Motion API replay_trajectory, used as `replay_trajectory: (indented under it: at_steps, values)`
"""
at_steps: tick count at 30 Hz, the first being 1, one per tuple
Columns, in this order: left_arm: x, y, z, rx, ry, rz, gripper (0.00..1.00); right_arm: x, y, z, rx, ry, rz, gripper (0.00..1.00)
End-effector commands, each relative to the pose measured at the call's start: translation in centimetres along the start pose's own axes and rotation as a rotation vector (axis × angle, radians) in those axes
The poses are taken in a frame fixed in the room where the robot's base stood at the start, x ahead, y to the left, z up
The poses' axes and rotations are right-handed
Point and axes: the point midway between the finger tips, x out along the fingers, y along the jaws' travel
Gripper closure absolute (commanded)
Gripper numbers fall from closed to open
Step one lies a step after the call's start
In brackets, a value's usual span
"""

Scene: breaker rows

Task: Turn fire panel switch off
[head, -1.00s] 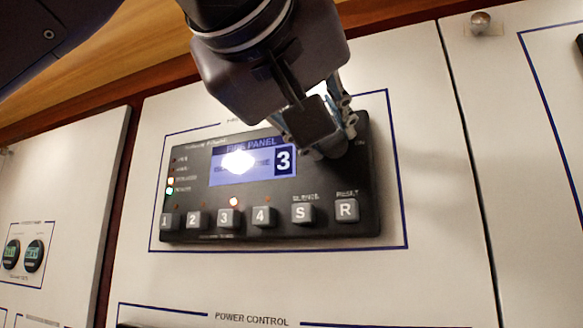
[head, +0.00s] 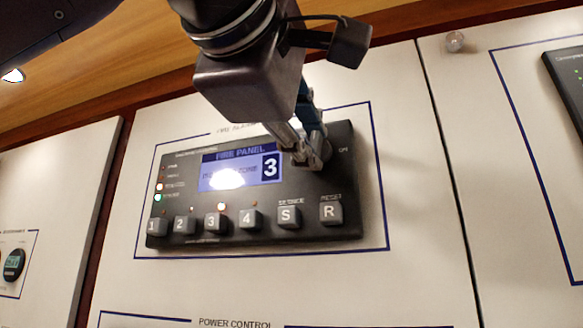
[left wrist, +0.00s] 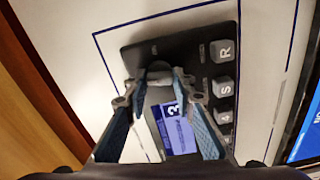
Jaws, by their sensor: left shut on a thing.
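The fire panel (head: 335,190) is a dark box on a white board, with a lit blue display (head: 222,172) showing a large 3. It also shows in the left wrist view (left wrist: 200,55). The fingers largely hide the switch in the head view. My right gripper is not in view.
Numbered buttons, an S button (head: 287,216) and an R button (head: 331,211) line the panel's lower edge. Small lights glow on its left. A metal knob (head: 455,41) is on the board at upper right.

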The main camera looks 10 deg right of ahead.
Motion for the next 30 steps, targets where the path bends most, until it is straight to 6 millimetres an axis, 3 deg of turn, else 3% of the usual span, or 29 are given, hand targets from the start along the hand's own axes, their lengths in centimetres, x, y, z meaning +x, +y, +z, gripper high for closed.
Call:
replay_trajectory:
  at_steps: [12,28,29,30]
  values:
    - [-0.01,-0.03,-0.04,-0.180,0.002,0.002,1.00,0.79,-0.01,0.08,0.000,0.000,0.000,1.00]
    - [0.00,-0.02,-0.05,-0.204,0.001,0.001,1.00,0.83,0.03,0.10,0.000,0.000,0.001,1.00]
    - [0.00,-0.03,-0.04,-0.204,0.001,0.001,0.75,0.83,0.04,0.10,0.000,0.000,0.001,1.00]
    - [0.00,-0.03,-0.05,-0.204,0.001,0.001,0.71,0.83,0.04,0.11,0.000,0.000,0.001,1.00]
